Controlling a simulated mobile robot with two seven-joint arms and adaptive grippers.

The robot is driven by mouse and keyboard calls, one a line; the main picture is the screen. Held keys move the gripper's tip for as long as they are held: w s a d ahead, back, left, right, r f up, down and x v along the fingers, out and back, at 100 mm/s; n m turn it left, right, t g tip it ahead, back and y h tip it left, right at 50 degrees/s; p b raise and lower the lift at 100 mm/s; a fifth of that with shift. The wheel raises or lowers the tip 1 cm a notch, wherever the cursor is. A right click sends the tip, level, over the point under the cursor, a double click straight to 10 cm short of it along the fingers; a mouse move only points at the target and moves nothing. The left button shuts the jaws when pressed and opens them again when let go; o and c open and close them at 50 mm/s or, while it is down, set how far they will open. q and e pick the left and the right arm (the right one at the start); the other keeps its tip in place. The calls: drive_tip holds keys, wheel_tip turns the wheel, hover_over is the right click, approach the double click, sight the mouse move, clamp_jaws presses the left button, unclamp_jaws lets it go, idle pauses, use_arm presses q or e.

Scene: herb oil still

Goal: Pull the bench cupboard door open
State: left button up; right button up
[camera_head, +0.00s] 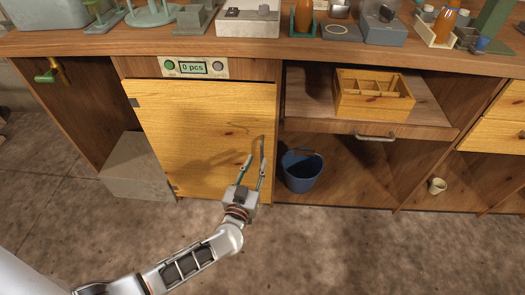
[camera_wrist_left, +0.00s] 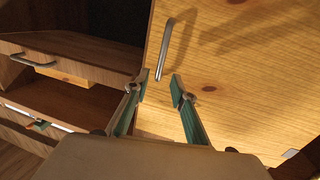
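The bench cupboard door (camera_head: 195,125) is a pale yellow wooden panel under the bench, and it looks shut. Its handle (camera_head: 262,146) is a thin upright metal bar near the door's right edge. In the wrist view, the handle (camera_wrist_left: 170,45) stands beyond the fingertips, with its lower end close to the gap between them. My left gripper (camera_head: 256,162) is in front of the door, low by the handle. Its fingers (camera_wrist_left: 160,88) are open with nothing held between them. I cannot tell whether a finger touches the handle. My right gripper is not in view.
Right of the door, a blue bucket (camera_head: 302,170) stands under a pulled-out shelf (camera_head: 300,108) carrying a wooden divided box (camera_head: 372,112). A grey block (camera_head: 137,172) is on the floor left of the door. The floor in front (camera_head: 330,250) is clear.

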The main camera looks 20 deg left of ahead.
sight(261, 150)
use_arm(q)
drive_tip(key=w, duration=0.1)
drive_tip(key=w+b, duration=0.1)
drive_tip(key=w, duration=0.2)
drive_tip(key=shift+w+a+f, duration=0.15)
drive_tip(key=shift+w+f, duration=0.1)
drive_tip(key=shift+w, duration=0.05)
drive_tip(key=shift+w+r, duration=0.1)
drive_tip(key=shift+w, duration=0.35)
drive_tip(key=shift+w+r, duration=0.1)
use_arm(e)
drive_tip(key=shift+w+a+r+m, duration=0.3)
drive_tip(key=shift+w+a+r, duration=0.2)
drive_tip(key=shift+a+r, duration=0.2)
use_arm(q)
clamp_jaws()
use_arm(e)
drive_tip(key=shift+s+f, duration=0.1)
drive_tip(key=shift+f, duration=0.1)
